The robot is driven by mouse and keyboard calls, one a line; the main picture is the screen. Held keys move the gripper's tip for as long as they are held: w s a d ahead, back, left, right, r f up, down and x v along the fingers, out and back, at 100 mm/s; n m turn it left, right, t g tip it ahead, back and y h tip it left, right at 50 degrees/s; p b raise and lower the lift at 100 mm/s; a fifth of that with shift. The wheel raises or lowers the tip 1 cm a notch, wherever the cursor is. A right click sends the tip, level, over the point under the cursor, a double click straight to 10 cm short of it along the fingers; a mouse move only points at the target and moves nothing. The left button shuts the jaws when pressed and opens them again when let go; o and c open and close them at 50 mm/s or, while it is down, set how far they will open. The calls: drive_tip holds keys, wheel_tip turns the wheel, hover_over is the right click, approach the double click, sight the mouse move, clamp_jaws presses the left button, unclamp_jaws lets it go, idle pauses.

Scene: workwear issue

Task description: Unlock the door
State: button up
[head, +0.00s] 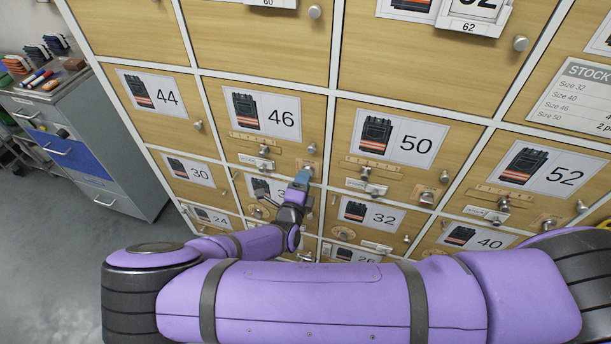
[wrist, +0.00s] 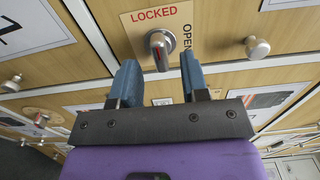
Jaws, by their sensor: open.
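In the wrist view, a metal lock turn-knob (wrist: 160,50) sits on a wooden plate (wrist: 135,35) marked LOCKED along its top and OPEN down its right side. The knob's handle points down the picture, toward my gripper. My gripper (wrist: 160,68) is open, with a blue finger on each side of the handle and a visible gap to both; I cannot tell how deep the handle lies between them. In the head view my gripper (head: 302,177) is at the lower right corner of the door 46 (head: 262,118), and hides most of the lock there.
A round door knob (wrist: 257,47) is right of the plate in the wrist view. Other numbered doors surround it, such as 50 (head: 400,142) and 30 (head: 190,170), with protruding knobs and latches. A grey drawer cabinet (head: 75,150) stands at left, with open floor before it.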

sight(311, 169)
drive_tip(key=shift+x, duration=1.4)
drive_tip(key=c, duration=0.8)
drive_tip(key=shift+o, duration=0.2)
